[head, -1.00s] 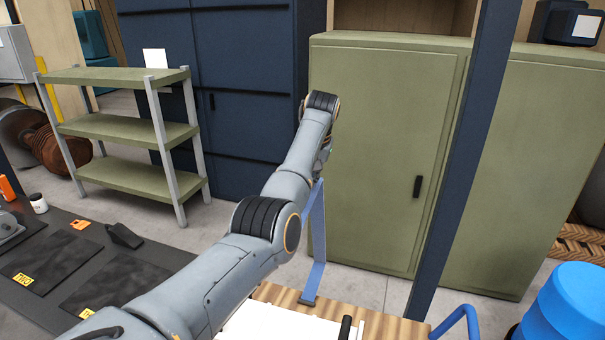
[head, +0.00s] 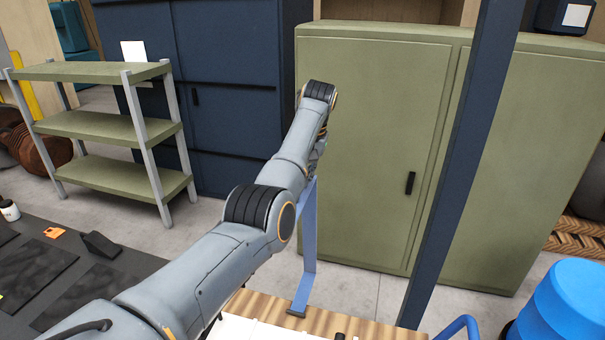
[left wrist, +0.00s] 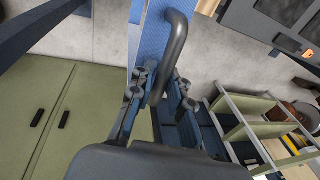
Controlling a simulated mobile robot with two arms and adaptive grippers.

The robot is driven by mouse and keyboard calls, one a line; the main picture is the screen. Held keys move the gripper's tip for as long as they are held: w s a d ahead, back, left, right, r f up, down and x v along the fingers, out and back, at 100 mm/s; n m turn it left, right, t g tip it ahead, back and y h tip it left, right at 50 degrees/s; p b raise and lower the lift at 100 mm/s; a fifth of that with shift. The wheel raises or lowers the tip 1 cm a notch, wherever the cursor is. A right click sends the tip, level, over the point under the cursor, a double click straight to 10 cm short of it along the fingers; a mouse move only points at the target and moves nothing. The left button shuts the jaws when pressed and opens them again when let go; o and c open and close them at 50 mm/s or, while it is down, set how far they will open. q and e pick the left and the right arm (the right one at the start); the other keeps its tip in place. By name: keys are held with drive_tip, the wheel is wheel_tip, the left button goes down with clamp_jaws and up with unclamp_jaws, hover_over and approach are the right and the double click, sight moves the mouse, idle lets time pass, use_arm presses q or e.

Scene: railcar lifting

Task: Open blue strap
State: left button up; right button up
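The blue strap (head: 308,248) runs up from the edge of a wooden deck to behind my left arm's wrist in the head view. In the left wrist view the strap (left wrist: 153,30) passes behind my left gripper (left wrist: 163,75). A dark curved handle (left wrist: 177,45) stands in front of the strap, and its lower end lies between my left gripper's two fingers. I cannot tell whether the fingers are closed on it. In the head view the left gripper is hidden behind its own wrist. My right gripper is not in view.
A dark blue post (head: 446,185) rises just right of the deck (head: 345,322). A green cabinet (head: 370,150) and a dark blue cabinet (head: 232,110) stand behind. A green shelf rack (head: 100,125) is at left. A blue drum (head: 562,305) stands at lower right.

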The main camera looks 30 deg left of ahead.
use_arm(q)
drive_tip(key=shift+o, duration=0.9)
drive_tip(key=shift+w, duration=0.2)
drive_tip(key=shift+r, duration=0.3)
drive_tip(key=v, duration=1.1)
drive_tip(key=shift+r, duration=0.15)
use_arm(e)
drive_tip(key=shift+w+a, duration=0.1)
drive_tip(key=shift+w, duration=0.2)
use_arm(q)
drive_tip(key=shift+s, duration=0.1)
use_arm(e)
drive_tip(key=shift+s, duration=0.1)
